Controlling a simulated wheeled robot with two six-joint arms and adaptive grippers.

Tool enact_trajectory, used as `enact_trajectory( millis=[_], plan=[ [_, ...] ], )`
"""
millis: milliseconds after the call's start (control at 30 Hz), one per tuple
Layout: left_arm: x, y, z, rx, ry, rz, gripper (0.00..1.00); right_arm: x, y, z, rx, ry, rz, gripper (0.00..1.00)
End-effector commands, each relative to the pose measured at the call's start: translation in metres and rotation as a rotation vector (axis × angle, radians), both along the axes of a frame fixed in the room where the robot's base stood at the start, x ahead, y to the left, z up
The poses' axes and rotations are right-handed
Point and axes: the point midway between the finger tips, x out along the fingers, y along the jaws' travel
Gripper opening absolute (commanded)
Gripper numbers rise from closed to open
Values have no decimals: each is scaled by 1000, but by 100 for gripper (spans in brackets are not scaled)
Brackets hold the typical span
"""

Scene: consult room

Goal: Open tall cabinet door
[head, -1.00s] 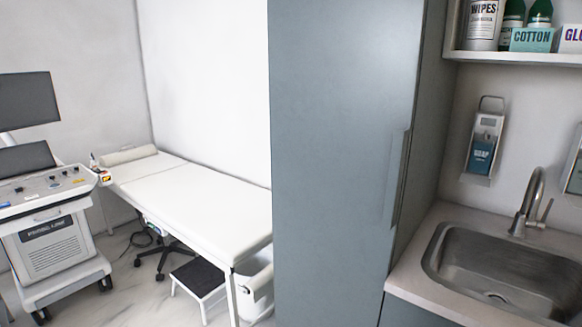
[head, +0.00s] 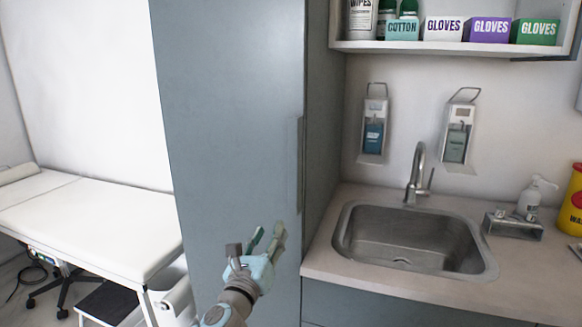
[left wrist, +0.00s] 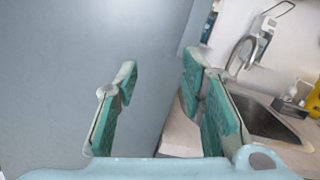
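The tall cabinet door (head: 225,130) is a flat blue-grey panel, shut as far as I can see. Its long vertical handle (head: 300,165) is near the door's right edge, beside the sink counter. My left gripper (head: 258,242) is in front of the lower door, below and a little left of the handle, fingers pointing up. In the left wrist view its green-padded fingers (left wrist: 160,80) are spread with nothing between them. The door panel (left wrist: 70,60) fills the left of that view, and the handle (left wrist: 209,25) shows at the top. My right gripper is not in view.
Right of the cabinet is a counter (head: 325,255) with a steel sink (head: 410,240) and faucet (head: 417,170). Wall dispensers (head: 374,125) and a shelf (head: 450,46) of glove boxes are above. A white exam bed (head: 90,220) stands left of the cabinet.

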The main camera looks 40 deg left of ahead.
Motion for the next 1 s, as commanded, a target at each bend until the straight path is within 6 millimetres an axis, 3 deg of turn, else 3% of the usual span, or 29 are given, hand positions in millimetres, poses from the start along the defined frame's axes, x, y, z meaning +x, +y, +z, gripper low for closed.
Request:
enact_trajectory(
  millis=[33, 100, 200, 367, 700, 1000],
  plan=[
    [-9, -14, 38, 122, -47, -7, 37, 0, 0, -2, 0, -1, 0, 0],
    [-24, -30, 77, 257, -95, 1, 37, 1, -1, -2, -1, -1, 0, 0],
    [-31, -39, 101, 341, -126, 12, 37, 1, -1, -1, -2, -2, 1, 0],
    [-9, -31, 115, 345, -130, 16, 37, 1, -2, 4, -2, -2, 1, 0],
    [70, -4, 148, 340, -127, 13, 37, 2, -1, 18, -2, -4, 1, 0],
    [92, 3, 155, 344, -125, 11, 37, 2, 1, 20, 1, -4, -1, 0]
  ],
)
